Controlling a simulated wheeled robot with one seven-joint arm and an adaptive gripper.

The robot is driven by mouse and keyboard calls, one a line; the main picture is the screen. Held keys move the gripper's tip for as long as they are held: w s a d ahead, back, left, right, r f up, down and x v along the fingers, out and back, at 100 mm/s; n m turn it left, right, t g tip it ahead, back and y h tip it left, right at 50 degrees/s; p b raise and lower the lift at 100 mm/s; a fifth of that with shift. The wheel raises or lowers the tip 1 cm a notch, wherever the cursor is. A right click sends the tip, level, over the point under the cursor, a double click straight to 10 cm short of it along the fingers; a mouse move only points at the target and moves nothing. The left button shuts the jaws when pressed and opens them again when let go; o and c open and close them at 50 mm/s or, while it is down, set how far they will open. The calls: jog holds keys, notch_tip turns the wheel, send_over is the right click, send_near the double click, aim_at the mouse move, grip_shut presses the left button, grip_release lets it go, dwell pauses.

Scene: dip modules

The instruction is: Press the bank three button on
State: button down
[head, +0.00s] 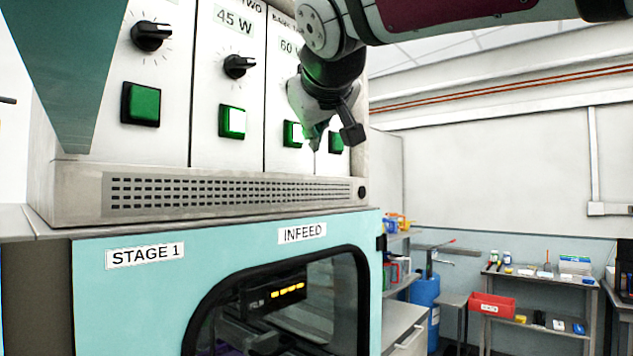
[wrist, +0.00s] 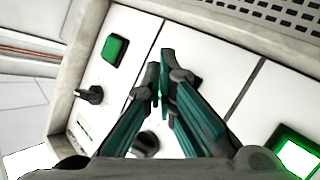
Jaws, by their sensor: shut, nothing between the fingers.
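The bank three button (head: 290,134) is a green square in a dark frame on the third panel, below a "60" label. My gripper (head: 316,140) covers its right side in the head view, and a bright patch shows on it. In the wrist view my gripper (wrist: 162,70) is shut and empty, its fingertips in front of the middle panel. They hide most of the button there; only a green glint shows between and behind the fingers. I cannot tell whether the tips touch it. The panel's dark knob (wrist: 147,145) is partly hidden by the fingers.
The bank two button (head: 232,122) glows white and green under a "45 W" label. A plain green button (head: 140,104) is on the left panel. Another green button (head: 336,142) is right of bank three. A vented ledge (head: 230,192) runs below the panels.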

jog(key=shift+s+d, duration=0.75)
jog(key=shift+d, duration=0.2)
jog(key=shift+s+d, duration=0.75)
jog(key=shift+d, duration=0.2)
jog(key=s+d+f+m+g, duration=0.2)
jog(key=s+d+f, duration=0.4)
jog(key=f, duration=0.6)
jog(key=s+d+f+m+g+h, duration=0.1)
jog(key=s+d+f+m+g, duration=0.2)
jog(key=s+d+f, duration=0.3)
jog(key=s+d+f+m+g+h, duration=0.1)
jog(key=s+d+f, duration=0.5)
jog(key=s+f, duration=0.6)
notch_tip(320, 180, down, 8)
jog(key=m+g, duration=0.1)
jog(key=g, duration=0.1)
jog(key=shift+f+g, duration=0.2)
jog(key=shift+g, duration=0.2)
